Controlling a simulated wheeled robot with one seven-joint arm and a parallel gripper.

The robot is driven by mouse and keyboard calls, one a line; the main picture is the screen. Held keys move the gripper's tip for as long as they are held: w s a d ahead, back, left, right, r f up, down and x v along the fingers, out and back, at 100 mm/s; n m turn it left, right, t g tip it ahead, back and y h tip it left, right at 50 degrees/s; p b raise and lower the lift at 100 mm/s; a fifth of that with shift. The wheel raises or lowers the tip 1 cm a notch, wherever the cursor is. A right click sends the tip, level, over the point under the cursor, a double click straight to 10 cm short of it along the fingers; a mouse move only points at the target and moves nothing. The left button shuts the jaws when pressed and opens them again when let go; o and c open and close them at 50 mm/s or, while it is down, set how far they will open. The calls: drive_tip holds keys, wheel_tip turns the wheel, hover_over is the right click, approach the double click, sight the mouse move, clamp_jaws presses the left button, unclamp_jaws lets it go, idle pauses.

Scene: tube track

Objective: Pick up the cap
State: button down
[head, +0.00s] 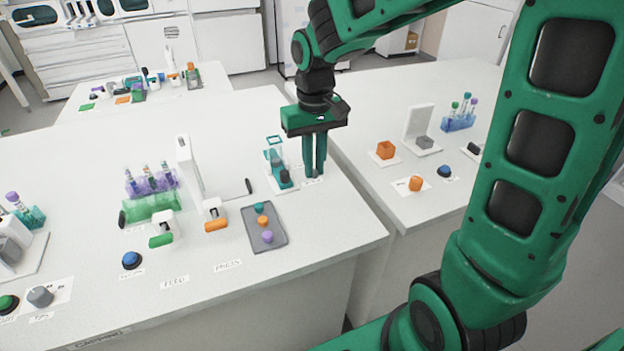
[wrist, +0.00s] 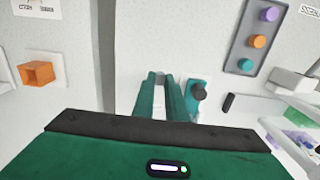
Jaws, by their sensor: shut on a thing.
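Three small caps lie in a row on a dark grey tray: a teal cap (head: 259,208), an orange cap (head: 262,221) and a purple cap (head: 267,237). They also show at the top right of the wrist view, as purple (wrist: 270,14), orange (wrist: 257,41) and teal (wrist: 246,64). My gripper (head: 314,172) points down near the table's right edge, behind and to the right of the tray, apart from these caps. Its fingers (wrist: 160,77) are close together on something pale and narrow that I cannot identify.
A teal stand with a black knob (head: 285,176) is close beside my fingers on the left. The right table holds an orange box (head: 386,150).

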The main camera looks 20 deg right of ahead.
drive_tip(key=shift+r, duration=1.85)
drive_tip(key=shift+r, duration=0.1)
